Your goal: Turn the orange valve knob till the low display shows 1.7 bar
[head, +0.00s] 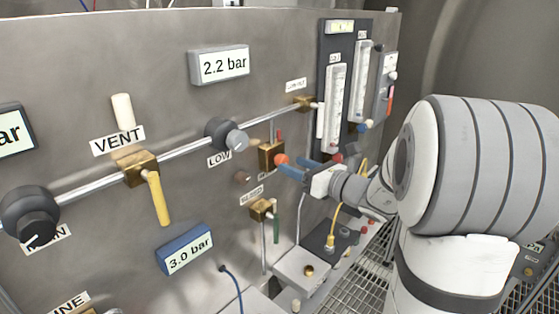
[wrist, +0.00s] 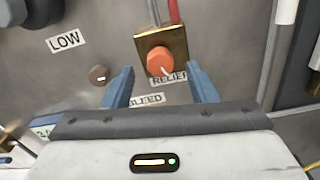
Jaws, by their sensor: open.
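In the head view the orange knob (head: 282,160) shows at the tip of my gripper (head: 296,166). My gripper's blue fingers (wrist: 158,82) are open, one on each side below the knob, with nothing between them; I cannot tell whether they touch it. A grey-framed display (head: 219,65) above the LOW label reads 2.2 bar. A blue-framed display (head: 186,250) lower down reads 3.0 bar.
A dark LOW regulator knob (head: 224,133) is left of the orange knob. A small brown knob (wrist: 99,74) sits close to the left finger. A yellow-handled VENT valve (head: 158,198) is farther left. Flow tubes (head: 335,108) stand at upper right. A green-handled valve (head: 276,222) lies below.

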